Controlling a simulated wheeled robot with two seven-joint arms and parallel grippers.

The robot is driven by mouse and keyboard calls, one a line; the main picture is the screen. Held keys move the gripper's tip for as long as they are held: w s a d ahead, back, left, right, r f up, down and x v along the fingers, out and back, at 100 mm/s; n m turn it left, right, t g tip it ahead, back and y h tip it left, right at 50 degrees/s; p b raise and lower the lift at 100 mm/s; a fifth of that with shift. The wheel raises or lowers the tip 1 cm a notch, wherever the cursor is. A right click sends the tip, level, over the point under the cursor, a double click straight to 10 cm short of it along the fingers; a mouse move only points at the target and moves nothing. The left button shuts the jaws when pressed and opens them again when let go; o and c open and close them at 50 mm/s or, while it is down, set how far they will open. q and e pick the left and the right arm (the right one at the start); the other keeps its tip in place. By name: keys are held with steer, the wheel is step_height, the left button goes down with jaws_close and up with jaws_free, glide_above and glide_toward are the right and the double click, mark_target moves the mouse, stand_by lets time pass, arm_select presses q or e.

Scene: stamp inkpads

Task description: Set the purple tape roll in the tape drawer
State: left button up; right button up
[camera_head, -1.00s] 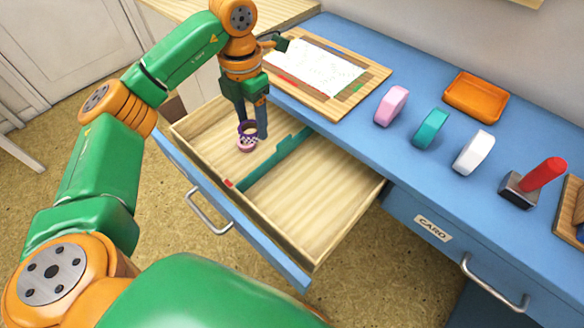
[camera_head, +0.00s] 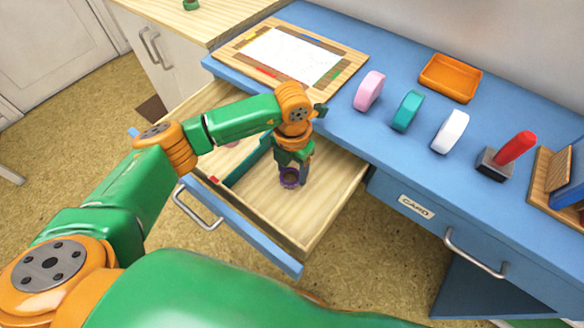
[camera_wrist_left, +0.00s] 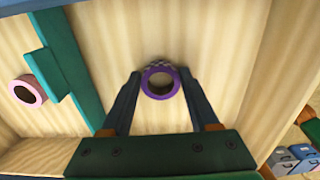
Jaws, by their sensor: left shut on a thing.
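The purple tape roll (camera_head: 288,180) is between the fingers of my left gripper (camera_head: 292,174), over the right compartment of the open drawer (camera_head: 258,240). In the left wrist view the roll (camera_wrist_left: 159,84) shows its purple ring and a checkered side, between the two fingertips (camera_wrist_left: 158,88). My left gripper is shut on it. I cannot tell if the roll touches the drawer floor. A teal divider (camera_wrist_left: 62,75) splits the drawer. My right gripper is not in view.
A pink roll (camera_wrist_left: 28,92) lies in the left compartment. On the blue desk stand pink (camera_head: 369,90), teal (camera_head: 407,111) and white (camera_head: 450,131) rolls, an orange tray (camera_head: 450,78) and a red-handled stamp (camera_head: 508,155). The right compartment is otherwise bare.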

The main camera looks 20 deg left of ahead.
mark_target(292, 179)
arm_select(q)
steer(key=shift+f, duration=0.15)
steer(key=o, duration=1.3)
steer(key=shift+r, duration=0.45)
step_height(292, 179, up, 12)
steer(key=shift+f+p, duration=0.25)
steer(key=shift+p, duration=0.1)
